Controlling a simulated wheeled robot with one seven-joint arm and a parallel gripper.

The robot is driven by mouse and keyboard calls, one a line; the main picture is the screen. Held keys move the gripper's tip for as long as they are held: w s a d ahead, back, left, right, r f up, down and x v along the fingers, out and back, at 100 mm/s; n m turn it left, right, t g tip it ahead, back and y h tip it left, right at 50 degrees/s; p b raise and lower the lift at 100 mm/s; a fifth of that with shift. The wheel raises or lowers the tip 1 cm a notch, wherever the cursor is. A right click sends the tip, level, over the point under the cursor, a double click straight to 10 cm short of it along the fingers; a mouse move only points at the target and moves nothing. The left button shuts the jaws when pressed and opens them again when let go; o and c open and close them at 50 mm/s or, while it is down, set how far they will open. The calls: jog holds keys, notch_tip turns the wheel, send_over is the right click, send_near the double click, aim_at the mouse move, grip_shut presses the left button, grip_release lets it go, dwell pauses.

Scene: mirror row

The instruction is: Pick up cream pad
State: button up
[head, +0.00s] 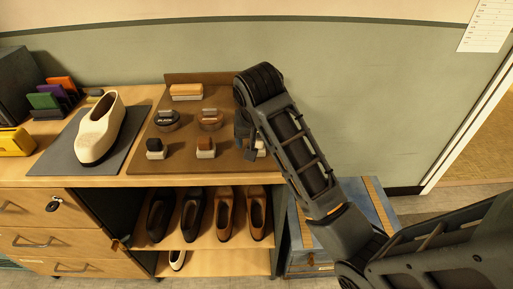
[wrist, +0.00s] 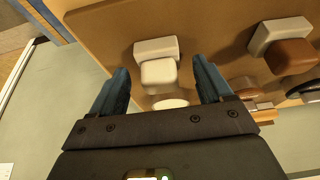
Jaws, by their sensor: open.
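The cream pad (wrist: 157,72) shows in the wrist view as a cream knob on a pale block, on the brown display board (wrist: 205,30). It lies between the fingers of my gripper (wrist: 160,82) as seen there, toward their tips. The fingers are spread, with nothing gripped. I cannot tell how far above the pad they are. In the head view my gripper (head: 243,130) is over the right part of the board. It and my arm hide most of the pad, with only a small pale part (head: 259,151) showing.
A brown pad (wrist: 290,52) stands beside the cream one, and a black pad (head: 155,149) further left. A pale round tin (wrist: 170,103) is close behind the cream pad. A cream shoe (head: 98,130) stands on a grey mat (head: 65,160). Several shoes fill the shelf below.

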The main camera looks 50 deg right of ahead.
jog(key=shift+w+d+f, duration=0.1)
jog(key=shift+f, duration=0.4)
jog(key=c, duration=1.1)
jog(key=shift+r, duration=0.2)
